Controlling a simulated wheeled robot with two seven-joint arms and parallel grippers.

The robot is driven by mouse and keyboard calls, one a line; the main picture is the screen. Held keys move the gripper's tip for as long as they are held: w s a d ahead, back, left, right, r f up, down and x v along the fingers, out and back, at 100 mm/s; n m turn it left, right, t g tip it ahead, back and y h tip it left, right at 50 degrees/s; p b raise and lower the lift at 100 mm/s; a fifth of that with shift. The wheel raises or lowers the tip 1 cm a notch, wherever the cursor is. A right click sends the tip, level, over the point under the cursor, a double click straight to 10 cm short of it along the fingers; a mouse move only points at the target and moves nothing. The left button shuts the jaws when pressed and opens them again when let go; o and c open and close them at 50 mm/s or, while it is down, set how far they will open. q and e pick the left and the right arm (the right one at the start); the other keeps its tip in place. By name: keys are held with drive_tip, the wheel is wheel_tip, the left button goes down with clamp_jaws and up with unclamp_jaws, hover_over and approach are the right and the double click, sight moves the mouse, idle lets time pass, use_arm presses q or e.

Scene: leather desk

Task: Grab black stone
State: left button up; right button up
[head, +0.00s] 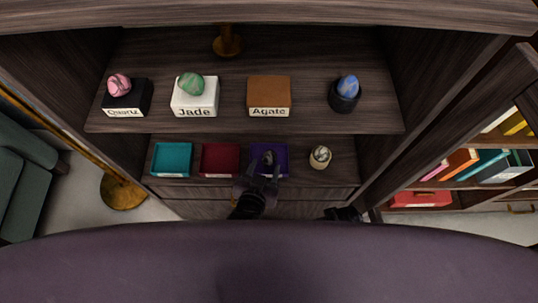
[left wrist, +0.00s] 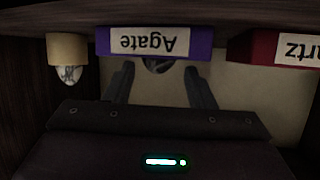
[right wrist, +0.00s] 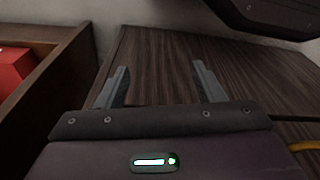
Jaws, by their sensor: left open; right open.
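A dark greyish stone (head: 268,157) sits in the purple tray (head: 284,162) on the lower shelf. My left gripper (head: 262,174) is open at the tray's front and covers part of the tray and stone. In the left wrist view, which appears upside down, the tray (left wrist: 198,42) carries an "Agate" label. A small part of the stone (left wrist: 157,66) shows there between the open fingers, apart from both. My right gripper (right wrist: 160,68) is open and empty, facing bare dark wood. In the head view only a dark bit of it shows, low beside the cabinet.
Teal (head: 172,160) and red (head: 220,160) trays stand left of the purple one. A black-and-white stone on a cream stand (head: 320,157) is at right. The upper shelf bears pink, green and blue stones and a bare brown Agate block (head: 269,92).

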sight(268, 163)
use_arm(q)
drive_tip(key=x, duration=0.4)
drive_tip(key=shift+w+d+f+b, duration=0.1)
drive_tip(key=shift+f+b, duration=0.15)
drive_tip(key=shift+b, duration=0.1)
use_arm(e)
drive_tip(key=r, duration=0.1)
drive_tip(key=w+r, duration=0.1)
drive_tip(key=shift+a+r, duration=0.3)
drive_tip(key=shift+a, duration=0.1)
use_arm(q)
drive_tip(key=shift+c, duration=0.4)
drive_tip(key=c, duration=0.7)
drive_tip(key=shift+r, duration=0.15)
